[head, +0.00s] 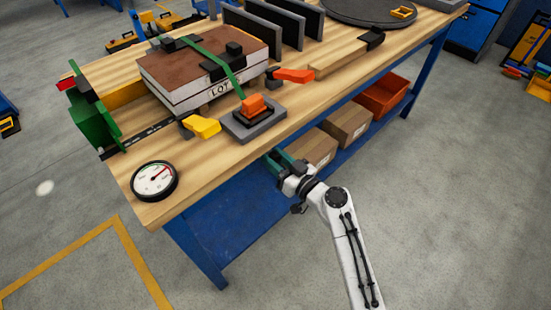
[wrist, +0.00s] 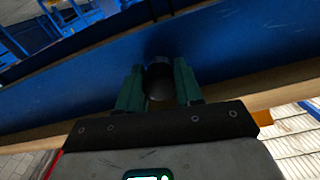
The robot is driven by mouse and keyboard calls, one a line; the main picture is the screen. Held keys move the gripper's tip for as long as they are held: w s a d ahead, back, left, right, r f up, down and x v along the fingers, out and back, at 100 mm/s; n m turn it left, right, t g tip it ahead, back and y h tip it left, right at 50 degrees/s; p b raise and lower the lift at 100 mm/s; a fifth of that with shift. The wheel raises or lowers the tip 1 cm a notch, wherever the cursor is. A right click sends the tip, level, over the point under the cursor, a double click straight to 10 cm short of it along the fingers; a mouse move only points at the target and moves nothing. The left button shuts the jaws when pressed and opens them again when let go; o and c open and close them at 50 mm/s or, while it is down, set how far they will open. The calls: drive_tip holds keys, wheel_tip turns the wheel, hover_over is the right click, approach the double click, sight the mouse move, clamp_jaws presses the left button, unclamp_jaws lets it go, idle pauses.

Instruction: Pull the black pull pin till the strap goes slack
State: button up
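The round black knob of the pull pin (wrist: 159,81) shows in the wrist view, in front of a blue surface. My gripper (wrist: 159,85) has a green finger at each side of it, with no clear gap, so it looks shut on the knob. In the head view my gripper (head: 277,161) is at the workbench's front edge, just below the grey plate, and the knob cannot be made out. The green strap (head: 229,72) runs over the brown-topped panel stack (head: 182,78) and looks taut. It goes down toward an orange piece (head: 253,104) on the grey plate (head: 237,125).
The wooden bench top (head: 212,166) carries a round gauge (head: 154,181), a yellow handle (head: 203,126), an orange-red handle (head: 294,75) and dark upright plates (head: 252,32). Cardboard boxes (head: 347,124) and an orange bin (head: 383,97) stand on the shelf below. The floor in front is free.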

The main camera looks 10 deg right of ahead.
clamp_jaws()
drive_tip(key=shift+s+d+f, duration=0.1)
drive_tip(key=shift+s+d+f+b, duration=0.1)
drive_tip(key=shift+s+d+b, duration=0.2)
drive_tip(key=shift+b, duration=0.1)
drive_tip(key=shift+s+d+b, duration=0.3)
drive_tip(key=shift+s, duration=0.3)
drive_tip(key=shift+r, duration=0.2)
drive_tip(key=shift+o, duration=2.4)
unclamp_jaws()
drive_tip(key=b+v, duration=0.1)
drive_tip(key=v, duration=0.9)
drive_tip(key=shift+s+d, duration=0.2)
drive_tip(key=shift+s, duration=0.15)
